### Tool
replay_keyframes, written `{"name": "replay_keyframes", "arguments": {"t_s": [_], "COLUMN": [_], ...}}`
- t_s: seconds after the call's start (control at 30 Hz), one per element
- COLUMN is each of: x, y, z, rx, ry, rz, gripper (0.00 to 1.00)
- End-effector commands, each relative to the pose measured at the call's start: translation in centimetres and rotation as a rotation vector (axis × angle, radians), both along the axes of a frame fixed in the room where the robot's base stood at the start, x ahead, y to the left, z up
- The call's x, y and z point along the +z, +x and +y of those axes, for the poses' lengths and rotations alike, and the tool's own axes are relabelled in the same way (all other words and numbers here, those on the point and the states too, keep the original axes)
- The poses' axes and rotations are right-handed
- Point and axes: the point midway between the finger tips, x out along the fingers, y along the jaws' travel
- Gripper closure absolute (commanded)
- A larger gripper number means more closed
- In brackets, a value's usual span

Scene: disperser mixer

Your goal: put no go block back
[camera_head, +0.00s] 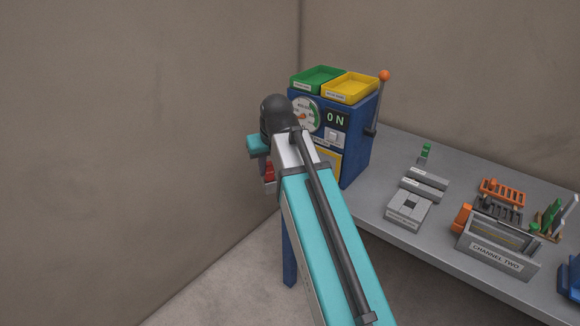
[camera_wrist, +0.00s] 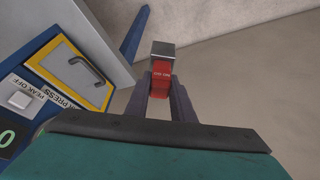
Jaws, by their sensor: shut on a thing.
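The no go block (camera_wrist: 161,78) is red with a grey end (camera_wrist: 162,50) and a small, blurred label. My gripper (camera_wrist: 161,88) is shut on its red part, one finger on each side. In the head view the red block (camera_head: 269,172) hangs in the air left of the blue machine, partly hidden by my arm. A small green block (camera_head: 426,151) stands at the back of the bench. Grey labelled blocks (camera_head: 408,207) lie in front of it; their labels are too small to read.
The blue machine (camera_head: 355,150) has a dial, an "ON" display, a side lever (camera_head: 384,90), and green (camera_head: 317,75) and yellow (camera_head: 352,87) trays on top. A "CHANNEL TWO" box (camera_head: 495,258) and an orange rack (camera_head: 503,190) stand on the bench (camera_head: 385,165). Walls rise behind and left.

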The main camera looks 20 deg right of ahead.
Motion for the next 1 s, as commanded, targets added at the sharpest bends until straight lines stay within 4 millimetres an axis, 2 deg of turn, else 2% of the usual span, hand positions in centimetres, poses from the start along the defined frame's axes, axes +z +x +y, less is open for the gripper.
{"name": "replay_keyframes", "arguments": {"t_s": [0.1,0.27,0.73,1.0], "x": [0.0,0.1,0.1,0.1], "y": [-0.1,-0.1,-0.1,-0.1], "z": [1.6,2.3,2.2,1.4], "rx": [-0.015,-0.026,-0.027,-0.038], "ry": [0.001,0.000,0.000,0.001], "rz": [-0.001,0.000,0.000,-0.001], "gripper": [1.00,1.00,1.00,1.00]}}
